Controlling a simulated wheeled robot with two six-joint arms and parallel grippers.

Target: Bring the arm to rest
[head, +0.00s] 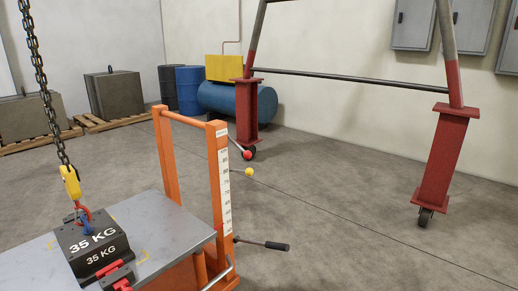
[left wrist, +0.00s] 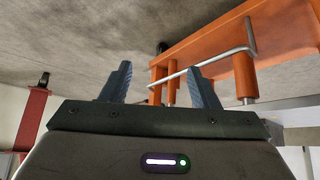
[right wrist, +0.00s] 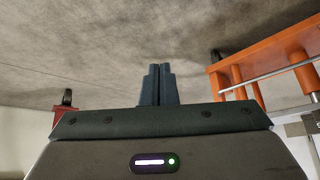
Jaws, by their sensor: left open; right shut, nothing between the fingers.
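My left gripper (left wrist: 159,74) shows in the left wrist view with its two dark fingers apart and nothing held. The orange frame (left wrist: 205,45) of the lift table and its bent silver bar (left wrist: 205,63) show beyond these fingers. I cannot tell how far off they are. My right gripper (right wrist: 158,72) shows in the right wrist view with its fingers together and empty. Bare floor lies beyond it, and part of the orange frame (right wrist: 265,62) is to its right. Neither arm shows in the head view.
The orange lift table (head: 170,225) carries a black 35 KG weight (head: 92,244), with a yellow hook (head: 70,182) and chain (head: 40,80) above it. A lever (head: 262,243) sticks out at right. A red-footed gantry (head: 440,155) stands behind. The concrete floor at right is clear.

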